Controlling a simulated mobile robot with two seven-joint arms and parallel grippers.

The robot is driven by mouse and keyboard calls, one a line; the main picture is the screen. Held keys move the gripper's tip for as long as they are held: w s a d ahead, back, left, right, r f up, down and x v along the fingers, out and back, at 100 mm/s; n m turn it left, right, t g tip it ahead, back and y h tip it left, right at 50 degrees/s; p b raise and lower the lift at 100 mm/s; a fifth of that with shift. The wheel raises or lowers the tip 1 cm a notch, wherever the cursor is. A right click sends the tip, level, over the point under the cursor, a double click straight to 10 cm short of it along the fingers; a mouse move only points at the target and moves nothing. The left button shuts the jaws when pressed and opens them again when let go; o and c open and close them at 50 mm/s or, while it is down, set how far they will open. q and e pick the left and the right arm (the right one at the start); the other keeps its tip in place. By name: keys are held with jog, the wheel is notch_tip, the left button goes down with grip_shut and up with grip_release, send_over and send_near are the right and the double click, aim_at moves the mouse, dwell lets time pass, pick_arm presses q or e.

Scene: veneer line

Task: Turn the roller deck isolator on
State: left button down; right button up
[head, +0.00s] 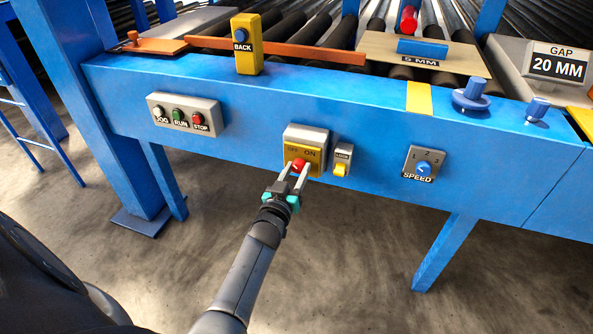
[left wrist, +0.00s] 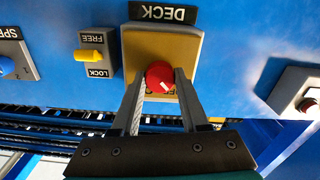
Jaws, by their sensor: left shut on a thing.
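The deck isolator (head: 313,139) is a grey box with a yellow face marked OFF and ON, on the front of the blue frame. Its red knob (head: 298,164) is low on the face. My left gripper (head: 296,173) is shut on the knob, one finger on each side. In the left wrist view the red knob (left wrist: 159,76) sits between the fingertips (left wrist: 163,82) on the yellow face (left wrist: 188,50), under a black DECK plate (left wrist: 163,13). A small white mark shows on the knob; its exact setting is hard to tell. My right gripper is not in view.
A yellow lock switch (head: 341,169) sits close right of the isolator. A SPEED dial (head: 423,168) is farther right. A button box (head: 187,115) with RUN and STOP is to the left. A yellow BACK box (head: 247,45) stands above. Open floor lies below the frame.

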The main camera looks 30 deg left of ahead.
pick_arm(q)
jog(key=m, duration=0.8)
jog(key=shift+f+m, duration=0.1)
jog(key=shift+m, duration=0.3)
jog(key=m, duration=0.4)
jog(key=m+b, duration=0.1)
jog(key=m, duration=0.3)
jog(key=shift+m, duration=0.3)
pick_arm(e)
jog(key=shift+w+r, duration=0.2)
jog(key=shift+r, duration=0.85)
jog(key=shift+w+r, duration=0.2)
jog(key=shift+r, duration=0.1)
